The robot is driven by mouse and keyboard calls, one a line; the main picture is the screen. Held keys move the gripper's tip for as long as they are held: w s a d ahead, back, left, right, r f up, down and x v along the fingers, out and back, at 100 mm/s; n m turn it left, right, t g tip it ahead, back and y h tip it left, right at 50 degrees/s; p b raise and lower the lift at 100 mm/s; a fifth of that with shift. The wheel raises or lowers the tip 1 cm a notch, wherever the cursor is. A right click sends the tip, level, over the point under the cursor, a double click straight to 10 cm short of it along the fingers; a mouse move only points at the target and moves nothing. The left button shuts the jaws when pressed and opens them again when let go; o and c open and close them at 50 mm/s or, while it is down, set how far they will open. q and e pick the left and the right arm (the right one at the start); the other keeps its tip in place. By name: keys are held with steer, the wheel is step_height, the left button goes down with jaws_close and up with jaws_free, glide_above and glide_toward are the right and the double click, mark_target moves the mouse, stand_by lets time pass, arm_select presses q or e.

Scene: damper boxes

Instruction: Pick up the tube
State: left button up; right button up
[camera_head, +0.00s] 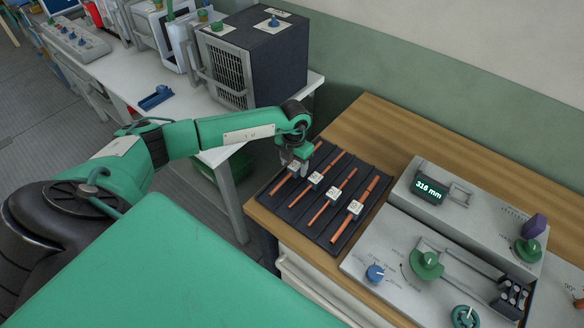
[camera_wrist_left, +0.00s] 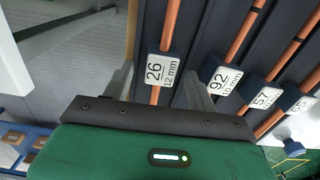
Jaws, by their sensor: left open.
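Several copper-coloured tubes lie side by side in a dark grooved tray (camera_head: 312,234), each with a white number label. My left gripper (camera_head: 294,164) is over the leftmost tube (camera_head: 277,184). In the left wrist view this tube (camera_wrist_left: 171,24), labelled "26, 12 mm", runs between the two open fingers of the gripper (camera_wrist_left: 157,88). Other tubes beside it include one labelled "92" (camera_wrist_left: 246,31) and one labelled "57" (camera_wrist_left: 287,55). I cannot tell whether the fingers touch the tube or its label block. My right gripper is not in view.
The tray rests on a wooden bench top (camera_head: 372,122). To its right is a grey bench device (camera_head: 395,236) with knobs and a display (camera_head: 429,190) reading "316 mm". A white table (camera_head: 188,110) at the left carries a dark box (camera_head: 272,62) and a small blue part (camera_head: 156,97).

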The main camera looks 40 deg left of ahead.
arm_select(q)
steer(key=shift+f, duration=0.15)
steer(key=shift+c, duration=0.2)
steer(key=c, duration=1.1)
steer(key=shift+o, duration=0.2)
